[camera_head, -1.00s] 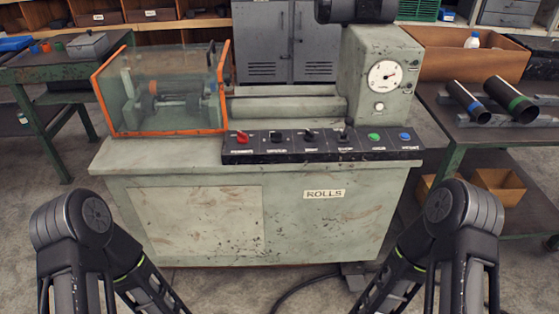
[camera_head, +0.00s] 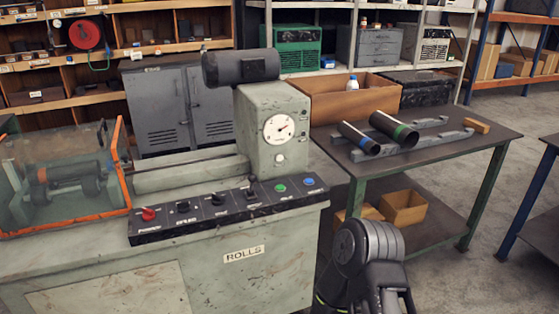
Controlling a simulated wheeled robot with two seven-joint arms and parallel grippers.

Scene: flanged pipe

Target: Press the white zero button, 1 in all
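The white zero button (camera_head: 280,158) sits just below the round dial gauge (camera_head: 279,129) on the upright head of the green rolls machine (camera_head: 240,256). Nothing covers the button, and nothing touches it. My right arm shows at the bottom, right of the machine's front, but its gripper is out of the frame. My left arm and gripper are out of view.
A black control panel (camera_head: 222,211) with red, black, green and blue controls runs along the machine's front edge. An orange-framed guard (camera_head: 120,165) stands at left. Open floor lies further right.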

